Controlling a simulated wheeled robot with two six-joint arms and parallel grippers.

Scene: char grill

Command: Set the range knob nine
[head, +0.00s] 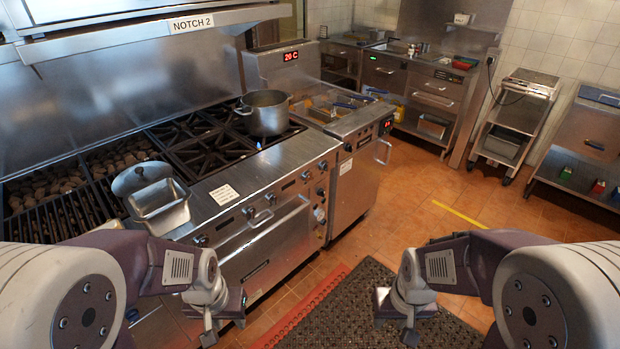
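The steel range (285,163) stands at the left, with a row of dark round knobs along its front panel. One knob (249,212) is near the middle of the panel, and another knob (322,165) is near its right end. The knob markings are too small to read, so I cannot tell which is number nine. My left gripper (224,318) is in front of the range, low, apart from the knobs, with its fingers spread and empty. My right gripper (397,318) is above the dark floor mat, also open and empty, away from the range.
A pot (265,112) sits on a burner, with a small blue flame nearby. A metal pan (159,205) is at the range's left front. A fryer (362,125) adjoins on the right. A dark mat (345,300) lies on the floor; the tiled floor to the right is open.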

